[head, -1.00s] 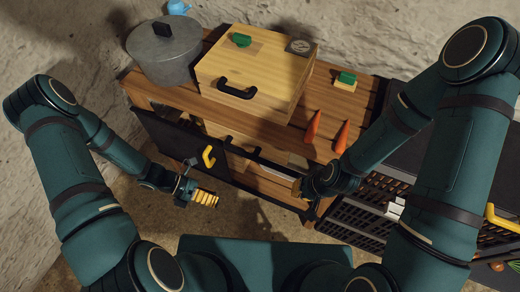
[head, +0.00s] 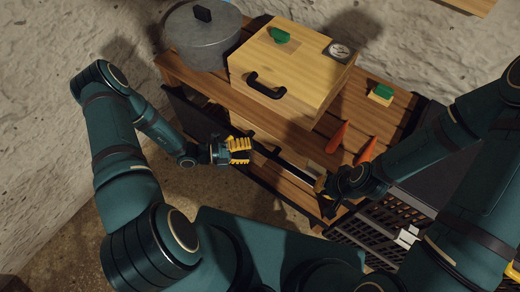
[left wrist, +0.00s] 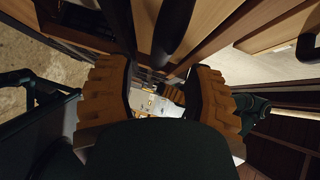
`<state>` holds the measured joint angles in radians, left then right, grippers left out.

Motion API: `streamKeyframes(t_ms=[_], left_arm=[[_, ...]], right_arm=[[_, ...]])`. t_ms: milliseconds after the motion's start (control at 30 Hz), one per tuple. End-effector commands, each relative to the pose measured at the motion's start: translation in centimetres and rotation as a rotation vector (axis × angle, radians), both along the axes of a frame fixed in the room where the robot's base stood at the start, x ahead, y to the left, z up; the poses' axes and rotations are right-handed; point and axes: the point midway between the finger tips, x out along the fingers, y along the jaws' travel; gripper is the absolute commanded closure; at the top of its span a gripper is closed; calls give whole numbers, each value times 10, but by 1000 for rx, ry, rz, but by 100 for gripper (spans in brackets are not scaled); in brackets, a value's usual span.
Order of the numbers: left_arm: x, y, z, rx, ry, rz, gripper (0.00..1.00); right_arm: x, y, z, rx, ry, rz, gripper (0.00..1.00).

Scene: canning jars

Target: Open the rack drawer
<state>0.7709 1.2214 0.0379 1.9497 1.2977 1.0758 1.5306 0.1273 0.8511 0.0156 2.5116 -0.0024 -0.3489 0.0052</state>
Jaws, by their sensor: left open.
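The wooden rack (head: 205,85) stands ahead of me in the head view. Below its top, a long dark bar (head: 282,166) runs along the front where the rack drawer appears to be. How far the drawer is out cannot be told. My left gripper (head: 239,150) is at the left end of this bar, its yellow-orange fingers apart. In the left wrist view, the open fingers (left wrist: 160,92) have a dark bar (left wrist: 172,30) just beyond them, near their midline; contact is unclear. My right gripper (head: 323,184) is by the bar's right end, its fingers partly hidden.
A dark panel (head: 185,112) is at the left front, a black slatted crate (head: 372,240) at the right.

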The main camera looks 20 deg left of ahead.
Motion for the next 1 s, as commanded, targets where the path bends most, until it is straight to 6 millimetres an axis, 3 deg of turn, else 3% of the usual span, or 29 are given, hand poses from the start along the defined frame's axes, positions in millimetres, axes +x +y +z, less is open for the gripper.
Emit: streamKeyframes(t_ms=[100, 300, 667, 700, 833, 1000], left_arm=[[7, -18, -3, -2, 2, -3, 48], [16, -35, -6, 0, 1, -1, 48], [18, -39, -6, 1, 0, 0, 48], [18, -39, -6, 1, 0, 0, 52], [17, -39, -6, 1, 0, 0, 98], [18, -39, -6, 1, 0, 0, 100]], right_arm=[[0, 0, -2, 0, -1, 0, 100], [1, 0, -4, 0, -2, -1, 100], [1, 0, -4, 0, -2, -1, 100], [1, 0, -4, 0, -2, -1, 100], [1, 0, -4, 0, -2, -1, 100], [1, 0, -4, 0, -2, -1, 100]])
